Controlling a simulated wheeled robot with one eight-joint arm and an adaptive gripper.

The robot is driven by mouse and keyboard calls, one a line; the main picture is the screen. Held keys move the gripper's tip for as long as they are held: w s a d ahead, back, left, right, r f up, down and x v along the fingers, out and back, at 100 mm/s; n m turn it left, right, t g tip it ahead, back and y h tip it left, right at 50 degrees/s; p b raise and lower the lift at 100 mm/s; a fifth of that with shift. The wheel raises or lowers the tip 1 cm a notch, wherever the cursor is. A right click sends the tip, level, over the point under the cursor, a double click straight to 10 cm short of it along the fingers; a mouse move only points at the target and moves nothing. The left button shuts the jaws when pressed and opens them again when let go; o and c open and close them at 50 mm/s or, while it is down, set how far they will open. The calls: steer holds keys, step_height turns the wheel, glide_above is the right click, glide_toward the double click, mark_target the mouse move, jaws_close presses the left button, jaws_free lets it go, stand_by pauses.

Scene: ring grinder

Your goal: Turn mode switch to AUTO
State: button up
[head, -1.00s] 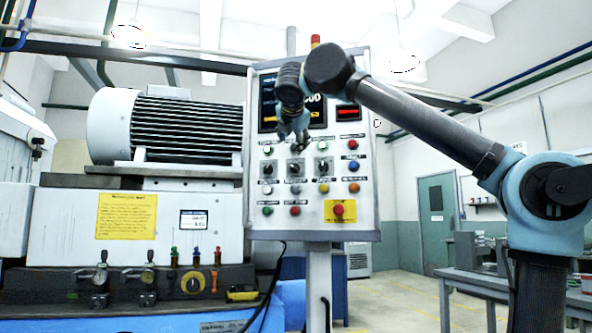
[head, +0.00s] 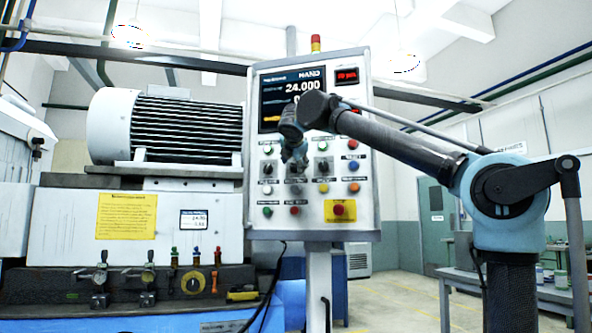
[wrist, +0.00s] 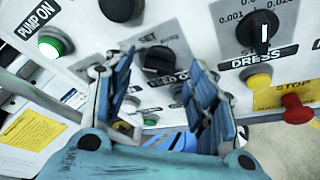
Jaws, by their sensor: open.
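A grey control panel (head: 362,215) carries a row of three black rotary switches; their labels are too small to read in the head view. My gripper (head: 295,163) is in front of the middle switch and hides most of it. The left switch (head: 267,170) and right switch (head: 322,167) show beside it. In the wrist view my gripper (wrist: 160,105) is open, and a black rotary knob (wrist: 158,60) lies beyond and between its fingers, apparently not touching them. The label under that knob is partly hidden. I cannot tell which switch is marked AUTO.
In the wrist view a green PUMP ON button (wrist: 50,46) is at left, another knob (wrist: 258,33) at right, above a yellow button (wrist: 258,82) and the red stop button (wrist: 297,110). The panel's display (head: 291,97) reads 24.000. A large motor (head: 165,128) stands left.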

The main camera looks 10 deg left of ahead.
steer(key=shift+x, duration=1)
steer(key=c, duration=1)
steer(key=shift+c, duration=0.2)
